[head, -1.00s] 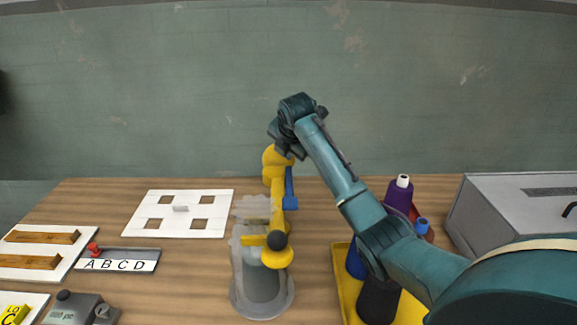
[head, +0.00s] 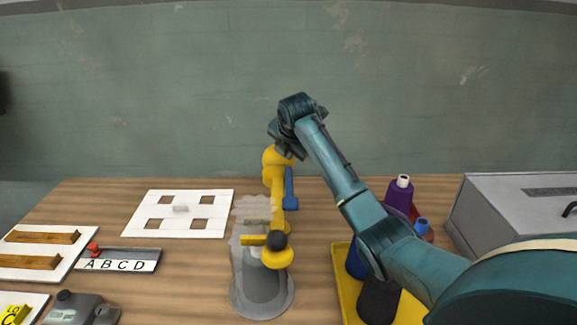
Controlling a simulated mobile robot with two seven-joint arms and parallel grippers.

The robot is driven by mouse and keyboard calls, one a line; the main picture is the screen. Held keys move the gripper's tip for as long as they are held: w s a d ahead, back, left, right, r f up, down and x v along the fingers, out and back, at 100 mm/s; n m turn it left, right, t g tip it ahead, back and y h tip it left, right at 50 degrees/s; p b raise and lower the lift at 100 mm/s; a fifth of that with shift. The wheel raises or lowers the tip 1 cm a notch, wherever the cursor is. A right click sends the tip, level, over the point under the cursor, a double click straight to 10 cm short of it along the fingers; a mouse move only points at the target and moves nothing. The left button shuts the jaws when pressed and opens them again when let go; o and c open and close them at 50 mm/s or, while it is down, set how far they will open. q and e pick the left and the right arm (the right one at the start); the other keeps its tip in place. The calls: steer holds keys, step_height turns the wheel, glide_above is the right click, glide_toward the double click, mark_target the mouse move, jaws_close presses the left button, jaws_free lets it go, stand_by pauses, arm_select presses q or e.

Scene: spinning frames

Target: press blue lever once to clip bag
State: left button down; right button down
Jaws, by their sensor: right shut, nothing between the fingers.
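The blue lever (head: 290,192) is a narrow upright piece on the right side of a yellow clipping machine (head: 274,178) in the middle of the table. The machine's lower part has a dark round knob (head: 277,241). A grey, partly see-through bag-like shape (head: 251,280) lies at and in front of the machine. My right gripper (head: 283,150) is shut and empty, at the top of the machine, just above the lever. Its fingertips are small and dark, partly hidden behind the wrist; I cannot tell whether they touch anything. My left gripper is out of view.
A white board with square holes (head: 140,218) and a lettered tray (head: 118,266) lie to the left. A yellow tray (head: 342,265) holding bottles, including a purple one (head: 399,194), stands right under my right arm. A grey box (head: 520,205) is at far right.

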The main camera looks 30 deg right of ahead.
steer(key=shift+f, duration=0.1)
stand_by(0.6)
steer(key=shift+f, duration=0.25)
